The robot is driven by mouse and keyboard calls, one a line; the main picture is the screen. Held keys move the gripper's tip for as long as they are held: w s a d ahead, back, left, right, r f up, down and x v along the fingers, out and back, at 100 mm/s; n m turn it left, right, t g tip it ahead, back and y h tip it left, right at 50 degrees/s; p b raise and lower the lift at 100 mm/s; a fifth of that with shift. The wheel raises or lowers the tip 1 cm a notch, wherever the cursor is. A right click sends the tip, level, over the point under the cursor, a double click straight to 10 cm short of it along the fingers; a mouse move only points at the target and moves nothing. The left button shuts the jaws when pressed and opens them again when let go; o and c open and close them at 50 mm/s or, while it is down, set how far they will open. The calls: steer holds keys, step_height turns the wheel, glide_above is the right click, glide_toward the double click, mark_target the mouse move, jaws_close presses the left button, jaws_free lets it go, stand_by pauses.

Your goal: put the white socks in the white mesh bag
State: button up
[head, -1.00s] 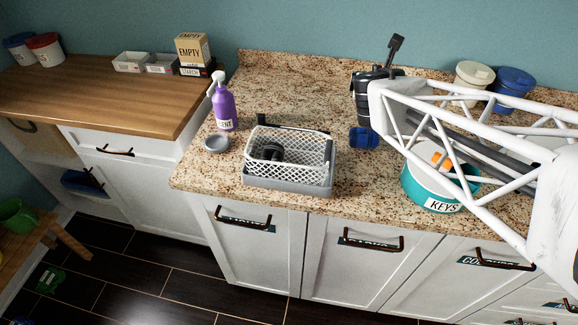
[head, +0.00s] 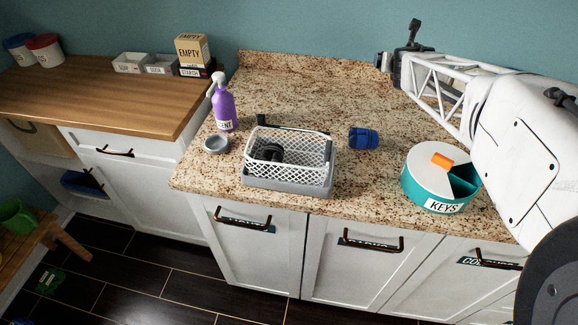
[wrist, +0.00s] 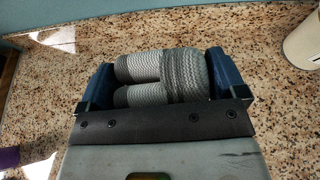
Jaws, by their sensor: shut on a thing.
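My gripper (wrist: 160,78) is shut on a pair of pale grey-white ribbed socks (wrist: 186,72), held between its two blue fingers in the wrist view. In the head view my gripper (head: 388,64) is at the back right, above the counter, and the socks cannot be made out there. The white mesh bag (head: 318,152) stands open-topped on a grey base at the middle front of the counter. A dark rolled item (head: 268,152) lies inside it. My gripper is well behind and to the right of the bag.
A blue rolled item (head: 363,138) lies right of the bag. A teal-sided KEYS tub (head: 425,185) stands at the front right. A purple spray bottle (head: 224,108) and a small grey bowl (head: 215,144) are left of the bag. The counter behind the bag is clear.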

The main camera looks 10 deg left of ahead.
steer(key=shift+f+n+y, duration=0.35)
steer(key=shift+n+y, duration=0.15)
steer(key=shift+y, duration=0.1)
steer(key=shift+s+a+f+n+g+y, duration=0.15)
steer(key=shift+s+a+n+y, duration=0.15)
steer(key=shift+s+n+y, duration=0.15)
steer(key=shift+s+a+f+n+g+y, duration=0.1)
steer(key=shift+s+a+n+g+y, duration=0.05)
steer(key=shift+s+a+n+y, duration=0.25)
steer(key=s+a+n+g+y, duration=0.3)
steer(key=s+a+n+g, duration=0.1)
steer(key=s, duration=0.9)
steer(key=s+a+n+g+y, duration=0.3)
steer(key=s+a+n+g, duration=0.1)
steer(key=s, duration=1)
steer(key=s+a+n+g+y, duration=0.3)
steer(key=s+n, duration=0.3)
steer(key=s, duration=0.7)
steer(key=shift+s+a+r+g, duration=0.35)
steer(key=shift+a+r+g, duration=0.15)
steer(key=shift+g, duration=0.4)
steer(key=shift+w, duration=0.1)
glide_above(309, 140)
steer(key=shift+f, duration=0.8)
